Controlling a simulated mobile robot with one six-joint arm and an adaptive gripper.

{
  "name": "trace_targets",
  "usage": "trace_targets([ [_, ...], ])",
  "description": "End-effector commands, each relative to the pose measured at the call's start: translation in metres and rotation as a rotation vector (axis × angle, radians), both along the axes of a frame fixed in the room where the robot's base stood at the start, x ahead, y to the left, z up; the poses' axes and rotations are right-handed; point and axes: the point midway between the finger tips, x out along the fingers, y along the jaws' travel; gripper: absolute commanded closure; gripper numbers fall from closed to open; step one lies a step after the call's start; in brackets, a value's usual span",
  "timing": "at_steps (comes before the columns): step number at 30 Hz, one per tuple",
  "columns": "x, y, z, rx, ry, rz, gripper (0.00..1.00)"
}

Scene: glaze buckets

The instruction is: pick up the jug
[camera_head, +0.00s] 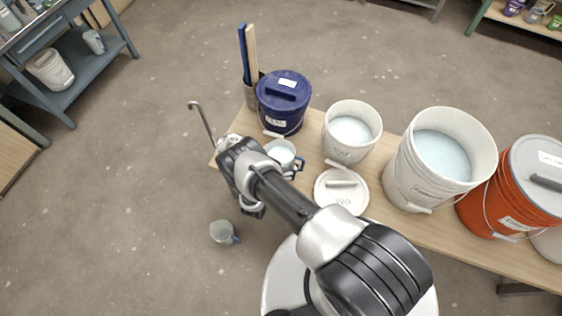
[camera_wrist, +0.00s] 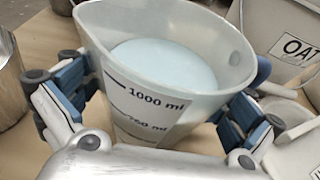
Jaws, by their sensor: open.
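The jug (camera_wrist: 165,60) is a translucent measuring jug with black ml marks and pale blue liquid inside. It stands upright on the wooden bench, close in front of my gripper (camera_wrist: 172,88). The blue-padded fingers are open, one on each side of the jug; I cannot tell whether they touch it. In the head view the jug (camera_head: 281,151) shows near the bench's left end, partly hidden by my gripper (camera_head: 288,166). Its base is hidden.
A white bucket (camera_head: 350,149) and its loose lid (camera_head: 341,192) are to the right. A blue lidded bucket (camera_head: 283,101) stands behind. Larger white (camera_head: 430,178) and orange (camera_head: 500,203) buckets are farther right. A grey cup (camera_head: 220,232) is at lower left, apparently on the floor.

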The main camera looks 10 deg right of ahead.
Motion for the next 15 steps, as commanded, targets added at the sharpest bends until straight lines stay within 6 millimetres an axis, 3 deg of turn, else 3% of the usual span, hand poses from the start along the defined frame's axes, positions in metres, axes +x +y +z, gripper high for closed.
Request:
trace_targets([
  [7,0.0017,-0.0007,0.0004,0.000,0.000,0.001,0.00],
  [15,0.0014,-0.0007,0.0003,0.000,0.000,0.001,0.18],
])
